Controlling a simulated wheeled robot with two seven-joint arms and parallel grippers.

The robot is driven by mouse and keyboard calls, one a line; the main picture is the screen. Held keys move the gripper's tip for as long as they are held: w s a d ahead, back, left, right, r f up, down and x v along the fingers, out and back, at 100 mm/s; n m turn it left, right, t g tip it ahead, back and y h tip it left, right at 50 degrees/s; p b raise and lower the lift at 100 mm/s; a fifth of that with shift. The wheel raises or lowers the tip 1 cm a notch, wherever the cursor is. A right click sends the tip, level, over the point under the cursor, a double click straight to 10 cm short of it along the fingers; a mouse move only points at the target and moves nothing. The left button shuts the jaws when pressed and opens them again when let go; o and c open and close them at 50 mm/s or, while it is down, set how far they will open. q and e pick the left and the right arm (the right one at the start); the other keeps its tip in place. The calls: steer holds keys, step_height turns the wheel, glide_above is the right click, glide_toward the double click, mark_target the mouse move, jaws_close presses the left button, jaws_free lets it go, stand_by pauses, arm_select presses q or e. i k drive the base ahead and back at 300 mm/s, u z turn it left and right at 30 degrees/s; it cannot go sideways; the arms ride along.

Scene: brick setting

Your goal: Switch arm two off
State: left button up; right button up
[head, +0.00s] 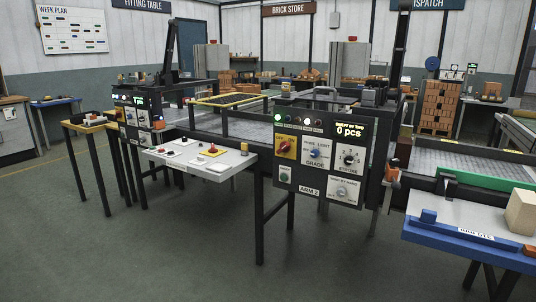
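The black control panel labelled ARM 2 (309,191) stands right of the middle. At its upper left is a red rotary switch on a yellow plate (285,147); I cannot read its position. Above it a green lamp (278,117) is lit, in a row with several other lamps. A display (350,131) reads "0 pcs". A blue grade knob (316,153), a black knob (349,157), a grey lower knob (342,192) and a small green button (284,178) are also on the panel. Neither of my grippers is in view.
A white desk panel (228,163) with small controls stands left of the ARM 2 panel. Another black panel (138,120) is farther left. A blue-edged table (460,243) with a pale block (521,212) is at right. The grey floor (150,255) in front is clear.

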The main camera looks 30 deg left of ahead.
mark_target(285, 146)
steer(key=u, duration=0.5)
steer(key=i, duration=1.1)
steer(key=u, duration=0.1)
